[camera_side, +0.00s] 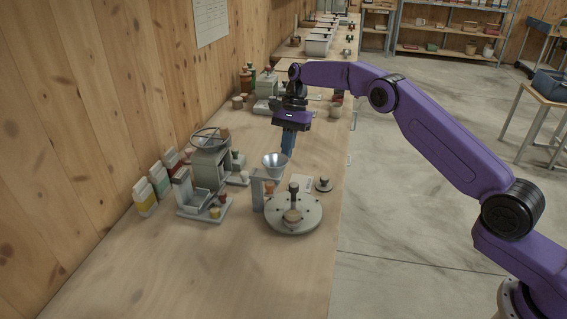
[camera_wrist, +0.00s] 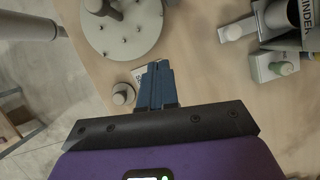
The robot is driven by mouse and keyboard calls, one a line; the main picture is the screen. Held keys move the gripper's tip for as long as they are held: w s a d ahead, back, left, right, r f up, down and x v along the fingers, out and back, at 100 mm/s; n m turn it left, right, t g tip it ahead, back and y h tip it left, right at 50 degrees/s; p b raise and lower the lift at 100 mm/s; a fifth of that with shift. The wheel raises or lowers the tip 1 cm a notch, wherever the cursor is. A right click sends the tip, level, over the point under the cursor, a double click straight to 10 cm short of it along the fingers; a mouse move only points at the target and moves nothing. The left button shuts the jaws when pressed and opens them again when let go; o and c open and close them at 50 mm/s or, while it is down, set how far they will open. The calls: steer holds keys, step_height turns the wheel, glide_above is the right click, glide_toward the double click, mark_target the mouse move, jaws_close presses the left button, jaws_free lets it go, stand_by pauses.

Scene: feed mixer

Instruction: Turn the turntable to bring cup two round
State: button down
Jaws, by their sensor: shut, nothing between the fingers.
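The turntable (camera_side: 309,217) is a round pale grey disc with small pegs and a dark-topped upright post (camera_side: 293,188) near its middle. I cannot tell which is cup two. The turntable also shows at the top left of the wrist view (camera_wrist: 135,40), partly cut off. My gripper (camera_side: 288,154) points down, shut and empty, above the table behind the turntable and funnel. Its blue fingertips (camera_wrist: 157,68) show apart from the disc in the wrist view.
A metal funnel (camera_side: 274,160) stands on a grey bracket beside the turntable. A small dark-knobbed disc (camera_side: 323,184) and a white card (camera_side: 302,183) lie behind it. A grey grinder (camera_side: 209,165) with trays stands left. The front of the table is clear.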

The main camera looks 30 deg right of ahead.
steer(key=c, duration=1.6)
jaws_free()
steer(key=shift+d+r, duration=0.1)
steer(key=shift+r, duration=0.25)
steer(key=o, duration=0.5)
steer(key=shift+d+r, duration=0.1)
steer(key=shift+d, duration=0.1)
steer(key=shift+o, duration=1)
steer(key=s+d+m+y, duration=0.2)
steer(key=s+d+y, duration=0.2)
steer(key=s+d, duration=0.1)
steer(key=shift+s+d+r+g+y, duration=0.2)
steer(key=shift+d+g+y, duration=0.1)
steer(key=shift+d+g, duration=0.1)
steer(key=s+d+r+m+t+y, duration=0.2)
steer(key=s+d+m+t+y, duration=0.35)
steer(key=s, duration=0.25)
steer(key=m, duration=0.1)
glide_toward(293, 199)
steer(key=shift+h, duration=0.25)
steer(key=a, duration=0.2)
steer(key=w+a, duration=0.1)
steer(key=a, duration=0.1)
steer(key=a+r, duration=0.1)
steer(key=a, duration=0.2)
steer(key=shift+w, duration=0.4)
jaws_close()
